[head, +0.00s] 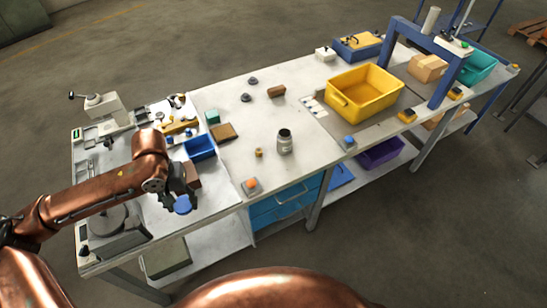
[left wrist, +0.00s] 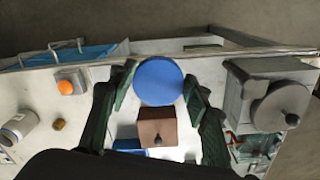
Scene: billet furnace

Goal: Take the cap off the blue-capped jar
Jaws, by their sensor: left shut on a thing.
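My left gripper (head: 178,200) is shut on a round blue cap (head: 183,205), held near the front edge of the bench. In the left wrist view the blue cap (left wrist: 158,80) sits between the two dark fingers. A grey jar (head: 284,141) stands upright on the middle of the bench, well to the right of the gripper, with no blue cap on it. The jar also shows at the left of the left wrist view (left wrist: 20,125). My right gripper is not in view.
A brown block (left wrist: 157,128) and a blue bin (head: 200,147) are close to my left gripper. A box with an orange button (head: 251,185) is at the front edge. A yellow bin (head: 363,92) stands farther right. The bench around the jar is mostly clear.

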